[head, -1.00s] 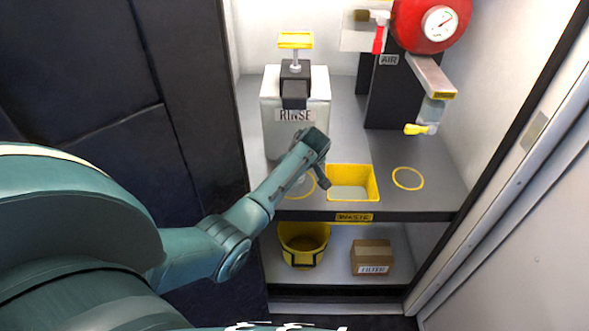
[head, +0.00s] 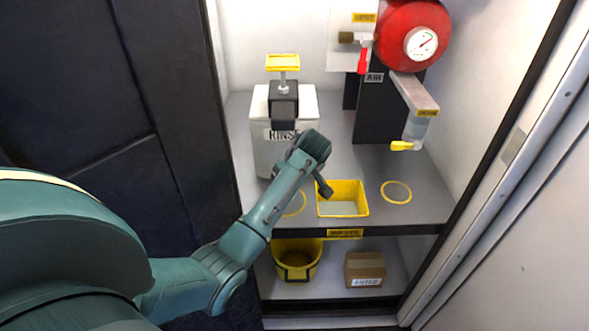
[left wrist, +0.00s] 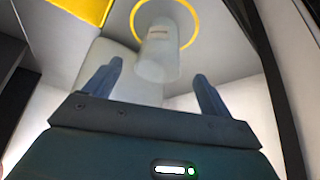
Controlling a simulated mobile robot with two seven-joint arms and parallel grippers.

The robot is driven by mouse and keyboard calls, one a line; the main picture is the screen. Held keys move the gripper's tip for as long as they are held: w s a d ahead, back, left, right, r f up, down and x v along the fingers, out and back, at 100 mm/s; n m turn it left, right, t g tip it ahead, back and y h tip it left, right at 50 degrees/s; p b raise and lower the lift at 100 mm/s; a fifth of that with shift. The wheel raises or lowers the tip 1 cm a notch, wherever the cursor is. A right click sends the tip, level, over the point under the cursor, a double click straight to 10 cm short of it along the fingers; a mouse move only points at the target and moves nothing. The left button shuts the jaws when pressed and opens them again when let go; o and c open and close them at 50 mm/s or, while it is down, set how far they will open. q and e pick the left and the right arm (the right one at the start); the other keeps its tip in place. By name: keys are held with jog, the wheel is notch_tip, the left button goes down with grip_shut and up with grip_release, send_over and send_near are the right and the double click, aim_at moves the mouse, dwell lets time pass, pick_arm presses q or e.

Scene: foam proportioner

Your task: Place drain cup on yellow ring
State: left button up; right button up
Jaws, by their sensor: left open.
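In the left wrist view a pale cylindrical cup (left wrist: 158,55) with a small label lies beyond my left fingertips, overlapping a yellow ring (left wrist: 198,22). I cannot tell whether it touches the ring's surface. My left gripper (left wrist: 155,82) is open, its two fingers apart with nothing clamped. In the head view my left gripper (head: 318,172) is over the counter, just behind and left of the yellow waste bin. The left yellow ring (head: 301,205) is partly hidden by my arm, and no cup shows there. The right yellow ring (head: 396,192) is empty. My right gripper is not in view.
A white rinse dispenser (head: 268,150) stands behind my gripper. The yellow-rimmed waste bin (head: 343,212) sits between the rings. A bracket (head: 413,92) with a clear bowl (head: 415,129) and yellow lever overhangs the right side. A bucket (head: 297,262) and carton (head: 365,268) are below.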

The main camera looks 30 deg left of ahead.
pick_arm(q)
jog(key=s+d+f+m+t+h, duration=0.4)
jog(key=s+d+f+m+t, duration=0.15)
jog(key=s+d+m, duration=0.35)
jog(key=s+d+r+m+t+h, duration=0.1)
jog(key=s+d+r+m+h, duration=0.1)
jog(key=s+d, duration=0.3)
jog(key=s+d+r+m+t+h, duration=0.2)
jog(key=s+d, duration=0.3)
jog(key=s, duration=0.5)
jog(key=shift+s+d+r+m+h, duration=0.2)
jog(key=shift+s+r+m+h, duration=0.2)
jog(key=shift+r+h, duration=0.4)
